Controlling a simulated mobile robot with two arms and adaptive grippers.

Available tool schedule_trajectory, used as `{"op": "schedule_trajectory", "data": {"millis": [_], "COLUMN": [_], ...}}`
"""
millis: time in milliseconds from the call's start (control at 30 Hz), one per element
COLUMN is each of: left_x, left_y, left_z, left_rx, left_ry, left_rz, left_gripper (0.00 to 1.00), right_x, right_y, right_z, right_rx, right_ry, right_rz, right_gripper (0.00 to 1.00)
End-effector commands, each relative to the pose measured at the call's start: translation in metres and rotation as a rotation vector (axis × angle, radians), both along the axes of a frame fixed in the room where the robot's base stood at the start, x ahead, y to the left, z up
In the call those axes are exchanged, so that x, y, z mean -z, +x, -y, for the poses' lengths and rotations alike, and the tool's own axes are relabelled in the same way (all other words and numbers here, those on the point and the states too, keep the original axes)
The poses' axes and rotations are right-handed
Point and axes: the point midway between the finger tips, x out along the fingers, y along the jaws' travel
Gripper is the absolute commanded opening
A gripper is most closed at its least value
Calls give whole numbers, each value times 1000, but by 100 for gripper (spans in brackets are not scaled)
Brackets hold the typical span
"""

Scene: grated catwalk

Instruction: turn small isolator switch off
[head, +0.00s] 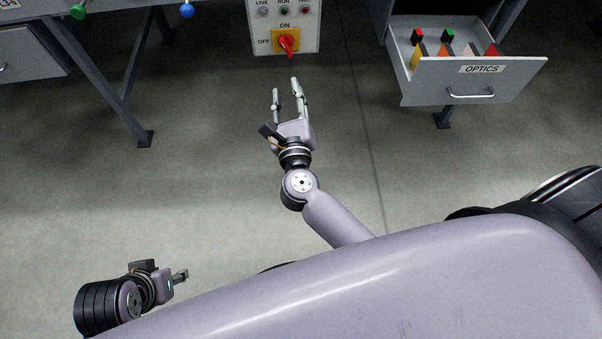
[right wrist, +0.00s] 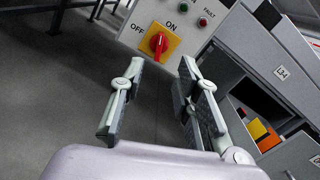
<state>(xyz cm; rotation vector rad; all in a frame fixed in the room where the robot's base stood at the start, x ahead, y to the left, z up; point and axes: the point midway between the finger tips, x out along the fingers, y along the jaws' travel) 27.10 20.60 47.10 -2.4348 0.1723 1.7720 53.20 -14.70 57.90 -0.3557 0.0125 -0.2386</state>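The small isolator switch (head: 287,41) is a red rotary knob on a yellow plate, low on a light grey panel, marked OFF at its left and ON above. Its handle looks roughly upright, towards ON. The switch also shows in the right wrist view (right wrist: 159,43), beyond the fingertips. My right gripper (head: 286,88) is open and empty, a short way below the switch in the head view and apart from it. Its two fingers (right wrist: 160,68) stand well apart in the right wrist view. My left gripper (head: 180,275) is low at the left, far from the switch; its finger gap does not show.
Indicator lamps (head: 284,11) sit above the switch. An open drawer (head: 470,82) marked OPTICS, holding several coloured blocks, juts out at the right. A table leg (head: 128,105) and a closed drawer (head: 30,55) stand at the left. The floor (head: 200,130) between is clear.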

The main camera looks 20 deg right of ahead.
Motion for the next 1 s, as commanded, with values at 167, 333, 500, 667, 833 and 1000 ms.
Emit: {"op": "schedule_trajectory", "data": {"millis": [167, 333, 500, 667, 833, 1000], "left_x": [-39, -67, -95, -114, -134, -150], "left_y": [0, 0, 0, 0, 0, 0], "left_z": [0, 0, 0, 0, 0, 0], "left_rx": [0, 0, 0, 0, 0, 0], "left_ry": [0, 0, 0, 0, 0, 0], "left_rz": [0, 0, 0, 0, 0, 0], "left_gripper": [40, 40, 40, 40, 40, 40], "right_x": [9, 31, 59, 88, 115, 140], "right_y": [0, -6, -19, -36, -58, -82], "right_z": [-6, -13, -20, -23, -23, -21], "right_rx": [-61, -144, -253, -359, -476, -588], "right_ry": [-319, -615, -903, -1124, -1323, -1483], "right_rz": [-81, -161, -247, -313, -375, -423], "right_gripper": [30, 30, 30, 30, 30, 30]}}
